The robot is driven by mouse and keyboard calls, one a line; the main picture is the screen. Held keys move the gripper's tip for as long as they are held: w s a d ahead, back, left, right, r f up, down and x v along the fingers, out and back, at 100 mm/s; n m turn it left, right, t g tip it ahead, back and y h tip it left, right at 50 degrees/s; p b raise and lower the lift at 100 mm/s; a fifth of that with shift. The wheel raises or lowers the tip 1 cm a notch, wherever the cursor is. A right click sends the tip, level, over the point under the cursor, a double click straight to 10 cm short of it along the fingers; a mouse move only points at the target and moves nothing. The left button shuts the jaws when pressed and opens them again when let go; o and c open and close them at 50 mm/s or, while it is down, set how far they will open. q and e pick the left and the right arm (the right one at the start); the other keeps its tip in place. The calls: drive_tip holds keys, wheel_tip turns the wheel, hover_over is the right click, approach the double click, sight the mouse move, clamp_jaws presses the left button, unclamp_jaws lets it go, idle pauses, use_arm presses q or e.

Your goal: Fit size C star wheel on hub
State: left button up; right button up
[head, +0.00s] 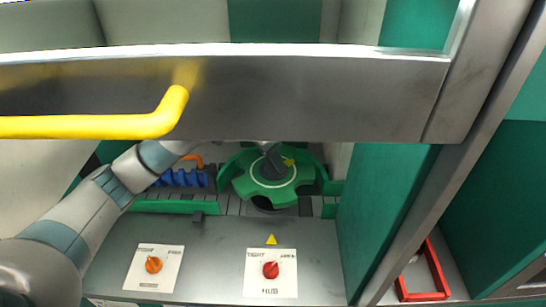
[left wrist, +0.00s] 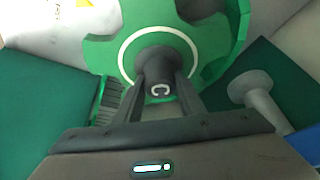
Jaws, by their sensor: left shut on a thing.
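A green star wheel (head: 254,188) with a white ring sits level among the green guides in the middle of the head view. In the left wrist view the wheel (left wrist: 205,60) fills the top middle. Its dark centre knob (left wrist: 158,75) carries a white letter C. My left gripper (left wrist: 160,92) is shut on this knob, one finger on each side. In the head view my left gripper (head: 272,162) is over the wheel's centre. A dark round part (head: 263,204) shows below the wheel's front edge. The hub is mostly hidden, so I cannot tell whether the wheel is seated. My right gripper is not in view.
A metal guard frame (head: 300,95) with a yellow handle (head: 90,127) crosses above the work area. A red HUB knob (head: 270,270) and an orange knob (head: 153,265) sit on the front panel. A grey post (left wrist: 256,92) stands beside the wheel. A red-rimmed tray (head: 437,268) is at right.

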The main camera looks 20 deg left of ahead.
sight(268, 172)
use_arm(q)
drive_tip(key=shift+w+f, duration=0.1)
drive_tip(key=shift+f, duration=1.75)
drive_tip(key=shift+f+b, duration=0.35)
drive_tip(key=shift+f, duration=1.2)
drive_tip(key=shift+p, duration=0.35)
drive_tip(key=shift+f, duration=0.4)
drive_tip(key=o, duration=1.3)
drive_tip(key=shift+s, duration=0.2)
drive_tip(key=shift+o, duration=0.3)
drive_tip(key=shift+f, duration=0.15)
drive_tip(key=shift+s+a+r+b, duration=0.15)
drive_tip(key=shift+r+b, duration=0.2)
drive_tip(key=shift+r, duration=0.3)
drive_tip(key=b+v, duration=0.5)
drive_tip(key=v, duration=1.1)
